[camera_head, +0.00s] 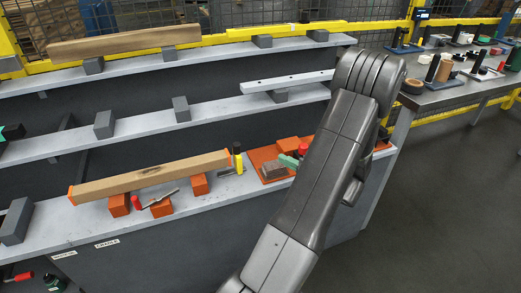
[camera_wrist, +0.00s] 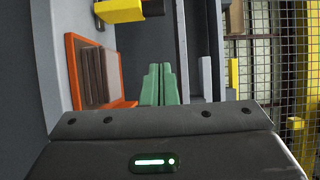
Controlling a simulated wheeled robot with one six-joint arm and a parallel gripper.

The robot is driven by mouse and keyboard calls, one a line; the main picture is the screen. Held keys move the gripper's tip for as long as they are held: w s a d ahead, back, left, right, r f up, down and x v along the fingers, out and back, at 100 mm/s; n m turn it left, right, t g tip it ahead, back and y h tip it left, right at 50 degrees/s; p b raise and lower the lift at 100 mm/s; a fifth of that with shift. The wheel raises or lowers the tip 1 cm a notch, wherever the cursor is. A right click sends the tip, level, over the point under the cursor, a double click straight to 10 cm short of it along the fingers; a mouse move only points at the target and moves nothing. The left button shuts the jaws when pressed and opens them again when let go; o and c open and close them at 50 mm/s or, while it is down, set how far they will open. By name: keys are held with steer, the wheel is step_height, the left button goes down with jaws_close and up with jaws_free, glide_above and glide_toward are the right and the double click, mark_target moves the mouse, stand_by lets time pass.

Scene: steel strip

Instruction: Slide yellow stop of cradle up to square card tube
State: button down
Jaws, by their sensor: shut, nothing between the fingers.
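The square card tube (camera_head: 150,178) is long and brown with orange ends. It lies across orange blocks of the cradle (camera_head: 200,184) on the lowest shelf. The yellow stop (camera_head: 238,165), with a black upper part, stands by the tube's right end; I cannot tell whether they touch. The stop also shows at the top of the wrist view (camera_wrist: 118,11). My gripper's green fingers (camera_wrist: 160,84) are together and empty, pointing towards the stop with a gap between. In the head view only a bit of green (camera_head: 289,161) shows beside my arm, which hides the rest.
An orange tray (camera_head: 262,154) with grey-brown blocks (camera_wrist: 95,75) lies right of the stop, close to my fingers. Upper shelves (camera_head: 150,123) hold grey blocks and a beam. A side table (camera_head: 440,95) stands at right.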

mark_target(237, 157)
steer(key=s+a+p+x, duration=0.1)
steer(key=s+a+x, duration=0.1)
steer(key=x, duration=1)
steer(key=shift+a, duration=0.3)
steer(key=shift+w, duration=0.15)
steer(key=shift+s+a+b, duration=0.25)
steer(key=shift+a+b, duration=0.5)
steer(key=shift+b, duration=0.35)
